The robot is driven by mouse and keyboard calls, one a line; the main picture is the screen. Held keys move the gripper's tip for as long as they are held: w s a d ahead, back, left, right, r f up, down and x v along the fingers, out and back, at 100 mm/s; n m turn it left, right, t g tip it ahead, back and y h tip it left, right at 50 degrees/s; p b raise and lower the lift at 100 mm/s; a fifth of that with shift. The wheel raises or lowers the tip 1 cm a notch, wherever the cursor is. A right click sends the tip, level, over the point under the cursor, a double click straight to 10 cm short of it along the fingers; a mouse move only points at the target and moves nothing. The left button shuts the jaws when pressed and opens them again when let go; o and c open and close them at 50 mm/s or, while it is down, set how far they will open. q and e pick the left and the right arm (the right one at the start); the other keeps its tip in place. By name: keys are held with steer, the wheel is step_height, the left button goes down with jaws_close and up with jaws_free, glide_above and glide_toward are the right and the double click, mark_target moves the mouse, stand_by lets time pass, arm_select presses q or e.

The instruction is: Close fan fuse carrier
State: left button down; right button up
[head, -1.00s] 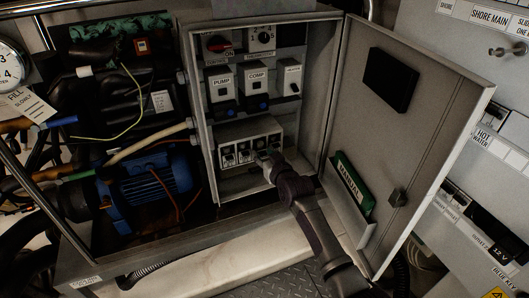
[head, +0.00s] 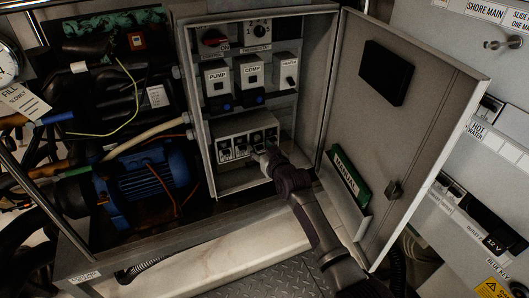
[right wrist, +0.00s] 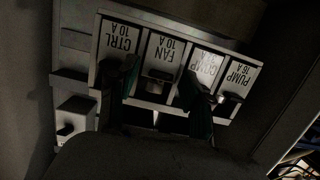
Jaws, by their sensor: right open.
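The white fuse block (head: 229,131) sits low in the open control box. In the right wrist view it appears upside down, with carriers labelled CTRL, FAN, COMP and PUMP. The fan fuse carrier (right wrist: 158,76) is under its FAN label (right wrist: 164,50), second from the left. My right gripper (head: 264,157) is at the front of the block. In the right wrist view its open fingers (right wrist: 160,96) lie on either side of the fan carrier, over the CTRL and COMP positions. I cannot tell whether they touch anything, or how far the carrier is tilted. My left gripper is not in view.
The box door (head: 410,130) stands open at the right, with a green manual (head: 351,178) in its pocket. PUMP (head: 217,76) and COMP (head: 251,71) units sit above the block. A blue motor (head: 150,180) is left of the box.

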steer(key=v, duration=1.2)
